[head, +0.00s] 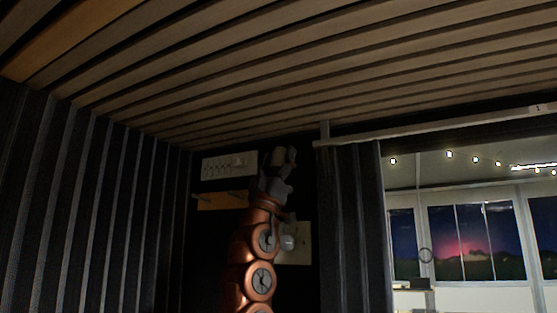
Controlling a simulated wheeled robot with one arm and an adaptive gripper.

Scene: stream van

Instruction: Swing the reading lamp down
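My gripper (283,160) is raised at the back wall, at the end of my copper arm, with its fingers pointing up. A small pale rounded piece (278,157) shows at the fingers; I cannot tell whether it is part of the reading lamp or of the gripper. I cannot make out whether the fingers are open or shut. No reading lamp can be picked out for sure. A pale plate (303,246) on the wall shows partly behind my arm, to its right.
A pale switch panel (230,165) is on the back wall left of my gripper, above a wooden rail (222,202). Dark curtains hang at left (90,200) and right (350,215). A slatted ceiling (300,70) is overhead. A bright space with windows (475,243) opens at right.

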